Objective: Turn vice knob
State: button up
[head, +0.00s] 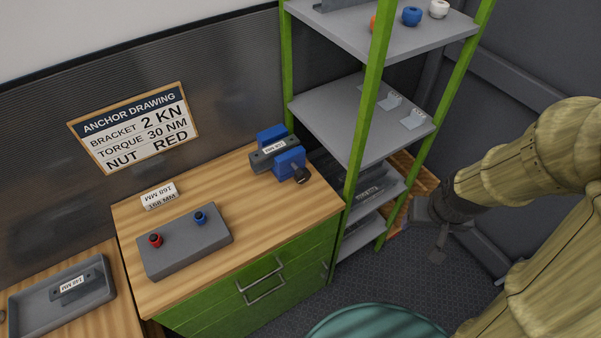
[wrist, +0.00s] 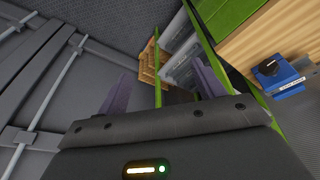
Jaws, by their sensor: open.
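The blue vice (head: 289,163) stands at the back right of the wooden workbench, with a grey bracket (head: 262,159) labelled with a length in its jaws. Its black knob (head: 301,176) sticks out at the front right. The knob also shows in the wrist view (wrist: 269,67) at the right edge, on the blue vice body (wrist: 284,78).
A green shelf rack (head: 361,120) stands between my arm and the workbench (head: 235,272). A grey block (head: 187,250) with a red and a blue knob sits on the bench. A tray (head: 100,262) is at the left. A teal round surface (head: 370,322) is at the bottom.

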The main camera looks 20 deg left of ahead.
jog(key=w+a+f+n+y+b, duration=0.2)
jog(key=w+a+f+n+b, duration=0.15)
jog(key=f, duration=0.75)
jog(key=m+t+y+b, duration=0.3)
jog(key=t+y+b, duration=0.55)
jog(key=y, duration=0.35)
send_near(306, 177)
jog(key=v, duration=0.5)
jog(key=shift+a+r+n, duration=0.15)
jog(key=shift+a+n, duration=0.1)
jog(key=shift+a, duration=0.05)
jog(key=p+x, duration=0.2)
jog(key=x, duration=1.5)
jog(key=shift+w+a, duration=0.1)
jog(key=shift+w, duration=0.1)
